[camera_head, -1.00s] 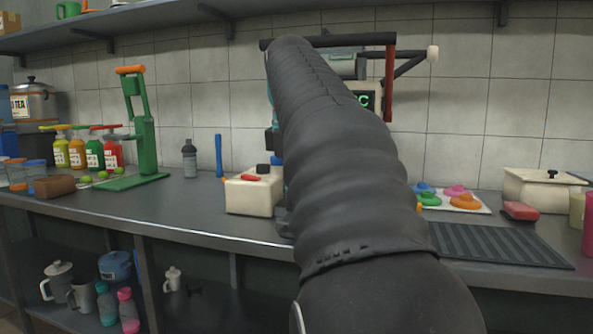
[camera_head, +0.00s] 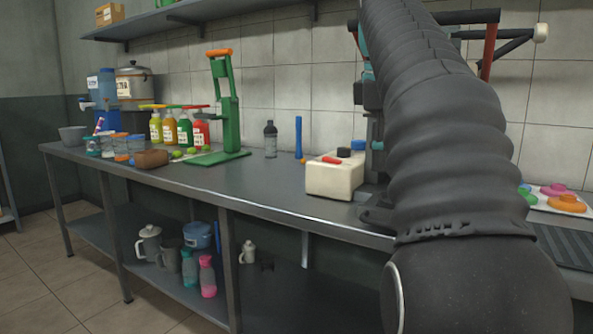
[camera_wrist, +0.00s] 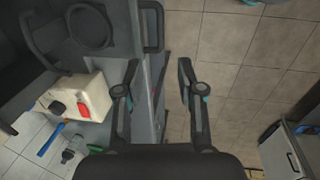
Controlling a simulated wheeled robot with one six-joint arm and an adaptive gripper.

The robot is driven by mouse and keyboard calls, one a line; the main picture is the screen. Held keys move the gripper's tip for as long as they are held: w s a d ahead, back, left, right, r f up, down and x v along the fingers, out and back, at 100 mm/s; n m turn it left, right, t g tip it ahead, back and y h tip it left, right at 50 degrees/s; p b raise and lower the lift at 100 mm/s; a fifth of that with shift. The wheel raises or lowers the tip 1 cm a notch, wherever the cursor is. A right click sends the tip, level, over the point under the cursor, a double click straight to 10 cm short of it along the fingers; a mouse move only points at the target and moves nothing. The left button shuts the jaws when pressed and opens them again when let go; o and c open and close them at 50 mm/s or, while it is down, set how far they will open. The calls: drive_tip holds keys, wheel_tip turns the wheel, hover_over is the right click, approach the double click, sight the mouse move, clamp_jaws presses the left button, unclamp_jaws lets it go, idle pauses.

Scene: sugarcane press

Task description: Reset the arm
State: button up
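My gripper (camera_wrist: 158,90) shows in the wrist view with its two fingers spread apart and nothing between them. Below it are the counter's edge and the tiled floor. In the head view my arm rises across the right side and hides much of the sugarcane press (camera_head: 372,150) behind it; the gripper itself is not seen there. A cream box (camera_head: 335,178) with a red switch and a dark knob stands beside the press. The same box (camera_wrist: 75,108) is at the left in the wrist view.
A green hand juicer (camera_head: 226,110), sauce bottles (camera_head: 184,130), a grey bottle (camera_head: 270,140) and a brown block (camera_head: 151,158) stand on the counter (camera_head: 240,185). Jugs and bottles (camera_head: 208,275) sit on the lower shelf. A wall shelf (camera_head: 200,20) runs above. Floor at the left is clear.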

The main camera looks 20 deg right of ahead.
drive_tip(key=s+a+f+m+t, duration=0.1)
drive_tip(key=s+a+f, duration=0.3)
drive_tip(key=f, duration=0.6)
drive_tip(key=s+a+f+m+t+y+p, duration=0.1)
drive_tip(key=s+a+f+m+t, duration=0.1)
drive_tip(key=a+f, duration=0.6)
drive_tip(key=s+a+f+m+t+p, duration=0.1)
drive_tip(key=s+a+f+m, duration=0.3)
drive_tip(key=f, duration=0.9)
drive_tip(key=s+a, duration=0.1)
drive_tip(key=a, duration=0.2)
drive_tip(key=shift+s+m+y, duration=0.3)
drive_tip(key=shift+s, duration=0.05)
